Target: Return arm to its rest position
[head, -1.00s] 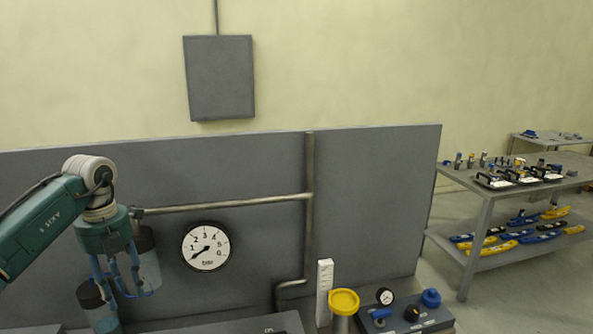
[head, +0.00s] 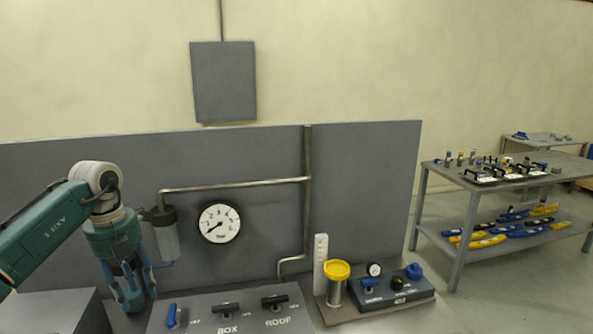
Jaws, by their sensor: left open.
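My left arm comes in from the left, teal with a white joint. My left gripper (head: 135,300) hangs pointing down, open, with blue fingers and nothing seen between them. It is in front of the grey panel, left of the filter bowl (head: 168,238) and near the left end of the lever panel (head: 235,312). My right arm and gripper do not show.
The lever panel carries a blue lever (head: 171,316) and two black ones. A plate (head: 420,302) holds a yellow-capped cylinder (head: 336,285) and a valve box. A round gauge (head: 219,223) is on the upright panel (head: 360,200). A loaded two-level table (head: 440,178) stands right.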

